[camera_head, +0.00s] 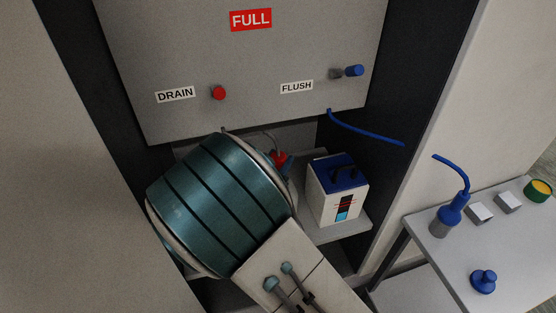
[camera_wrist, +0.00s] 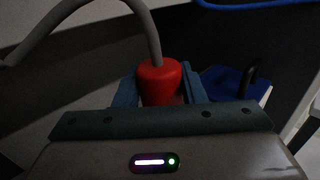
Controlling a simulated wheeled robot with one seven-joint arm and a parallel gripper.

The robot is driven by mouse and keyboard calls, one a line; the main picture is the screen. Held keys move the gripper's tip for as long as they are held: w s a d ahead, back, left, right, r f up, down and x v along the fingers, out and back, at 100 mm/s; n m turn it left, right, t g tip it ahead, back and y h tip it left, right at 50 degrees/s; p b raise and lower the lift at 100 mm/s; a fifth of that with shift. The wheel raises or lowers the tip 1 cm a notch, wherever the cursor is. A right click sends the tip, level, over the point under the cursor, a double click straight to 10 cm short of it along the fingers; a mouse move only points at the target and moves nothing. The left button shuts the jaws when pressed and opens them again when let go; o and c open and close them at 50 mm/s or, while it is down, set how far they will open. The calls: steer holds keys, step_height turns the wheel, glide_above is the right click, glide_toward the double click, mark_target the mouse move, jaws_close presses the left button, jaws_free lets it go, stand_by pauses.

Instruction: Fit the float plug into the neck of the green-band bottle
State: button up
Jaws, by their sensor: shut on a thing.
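My gripper (camera_wrist: 160,88) is shut on a red plug (camera_wrist: 158,78) with a grey hose rising from its top; I take it to be the float plug. Its two blue-grey fingers stand on either side of the plug. In the head view the red plug (camera_head: 279,157) shows beside my gripper (camera_head: 284,164), mostly behind my teal arm link. The plug's lower end is hidden in both views. I cannot make out a bottle with a green band; the space below the plug is covered by my arm and gripper.
A white container (camera_head: 343,206) with a blue top and black handle stands on the shelf just right of my gripper. The grey cabinet (camera_head: 250,70) is above. On the right table (camera_head: 430,245) are a blue hose plug (camera_head: 453,211), a blue cap (camera_head: 483,281) and a green-and-yellow round item (camera_head: 539,191).

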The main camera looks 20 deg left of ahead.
steer(key=shift+f+b, duration=1.35)
steer(key=shift+f, duration=0.6)
steer(key=o, duration=1.1)
steer(key=s+a, duration=0.1)
steer(key=s, duration=0.8)
steer(key=s+a+b, duration=0.1)
steer(key=s, duration=0.3)
steer(key=shift+s+a, duration=0.3)
steer(key=shift+a, duration=0.05)
